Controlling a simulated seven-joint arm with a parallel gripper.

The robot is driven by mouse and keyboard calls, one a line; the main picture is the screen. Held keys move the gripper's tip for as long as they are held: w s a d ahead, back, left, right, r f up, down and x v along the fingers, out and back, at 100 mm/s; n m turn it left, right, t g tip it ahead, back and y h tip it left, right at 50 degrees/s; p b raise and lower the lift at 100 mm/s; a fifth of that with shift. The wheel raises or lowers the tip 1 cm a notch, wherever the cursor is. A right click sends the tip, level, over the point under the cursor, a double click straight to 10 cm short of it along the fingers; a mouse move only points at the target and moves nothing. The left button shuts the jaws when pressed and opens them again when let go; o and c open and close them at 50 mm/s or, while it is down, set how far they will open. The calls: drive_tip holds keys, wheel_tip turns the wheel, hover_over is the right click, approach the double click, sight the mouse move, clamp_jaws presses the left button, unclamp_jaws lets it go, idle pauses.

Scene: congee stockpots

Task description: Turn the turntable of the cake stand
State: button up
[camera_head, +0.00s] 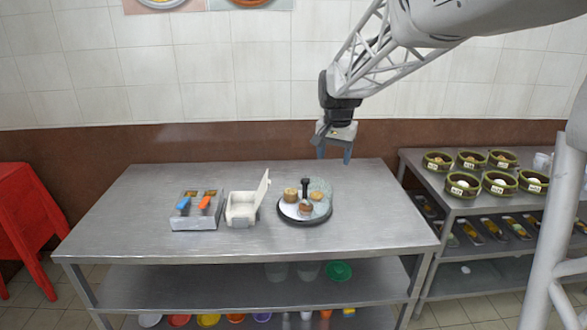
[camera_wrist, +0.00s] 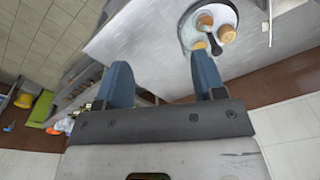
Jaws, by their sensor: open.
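The cake stand's round turntable (camera_head: 293,217) sits on the steel table, right of its middle. Its top is part white and part pale green, with a dark rim. Several small brown cakes (camera_head: 306,208) stand on it, around a short black upright knob (camera_head: 305,187). My gripper (camera_head: 334,154) is open and empty, above the table's back edge, up and to the right of the cake stand and apart from it. In the wrist view, the turntable (camera_wrist: 188,33) shows at the top right, beyond the open fingers (camera_wrist: 164,82).
A white box with a raised lid (camera_head: 242,208) stands just left of the cake stand. Further left is a metal holder (camera_head: 194,223) with blue and orange handles. The steel table (camera_head: 370,215) is bare to the right. A side table holds several round baskets (camera_head: 500,183).

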drive_tip(key=w+a+f+m, duration=0.1)
drive_tip(key=w+f, duration=0.2)
drive_tip(key=w, duration=0.4)
drive_tip(key=w+a+f+m, duration=0.1)
drive_tip(key=w+f, duration=0.2)
drive_tip(key=w, duration=0.4)
drive_tip(key=m+g, duration=0.1)
drive_tip(key=m, duration=0.1)
hover_over(305, 180)
wheel_tip(305, 180, down, 9)
drive_tip(key=shift+d+f, duration=0.1)
drive_tip(key=shift+f, duration=0.1)
drive_tip(key=shift+w+f, duration=0.15)
drive_tip(key=shift+f, duration=0.1)
drive_tip(key=shift+f, duration=0.1)
drive_tip(key=shift+f, duration=3.8)
clamp_jaws()
